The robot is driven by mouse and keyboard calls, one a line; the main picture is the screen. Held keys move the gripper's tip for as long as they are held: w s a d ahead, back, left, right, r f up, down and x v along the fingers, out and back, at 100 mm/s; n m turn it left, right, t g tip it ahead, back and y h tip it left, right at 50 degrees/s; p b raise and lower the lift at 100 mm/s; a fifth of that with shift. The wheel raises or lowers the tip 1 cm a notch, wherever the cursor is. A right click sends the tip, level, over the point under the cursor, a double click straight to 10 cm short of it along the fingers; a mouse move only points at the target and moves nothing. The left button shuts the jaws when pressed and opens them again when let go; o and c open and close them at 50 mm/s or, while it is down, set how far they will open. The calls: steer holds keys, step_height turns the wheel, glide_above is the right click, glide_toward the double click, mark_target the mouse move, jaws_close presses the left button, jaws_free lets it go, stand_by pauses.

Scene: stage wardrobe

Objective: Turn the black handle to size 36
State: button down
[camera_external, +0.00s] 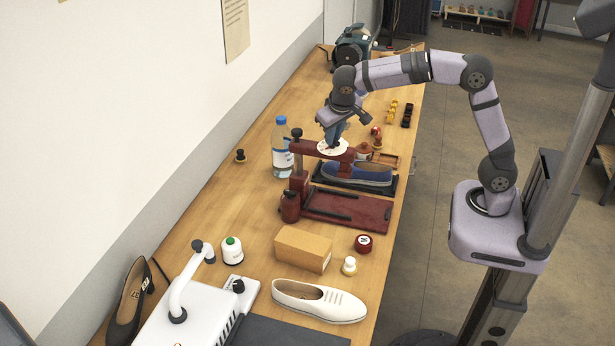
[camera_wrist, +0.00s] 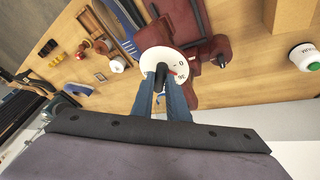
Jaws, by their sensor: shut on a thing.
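A dark red shoe-stretching device (camera_external: 345,208) stands on the wooden bench with a white round dial (camera_external: 323,149) on top of its arm. The black handle (camera_wrist: 161,72) sticks up from the dial between my blue fingers. My gripper (camera_external: 333,138) points down over the dial and is shut on the handle. In the external view the gripper hides the handle. A blue shoe (camera_external: 358,174) lies beside the dial arm, on a black base.
A water bottle (camera_external: 282,150) stands close left of the device. A cardboard box (camera_external: 303,249), a white shoe (camera_external: 318,301), a dark red tin (camera_external: 363,243) and a green-capped jar (camera_external: 232,251) are nearer the camera. Small spools (camera_external: 392,111) lie farther back.

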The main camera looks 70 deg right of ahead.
steer(key=shift+w+r+m+g, duration=0.15)
steer(key=shift+m+g, duration=0.15)
steer(key=shift+m, duration=0.3)
steer(key=c, duration=1.7)
jaws_free()
steer(key=shift+c, duration=0.2)
steer(key=shift+a, duration=0.1)
steer(key=b+v, duration=0.1)
steer(key=v, duration=0.6)
steer(key=shift+a, duration=0.1)
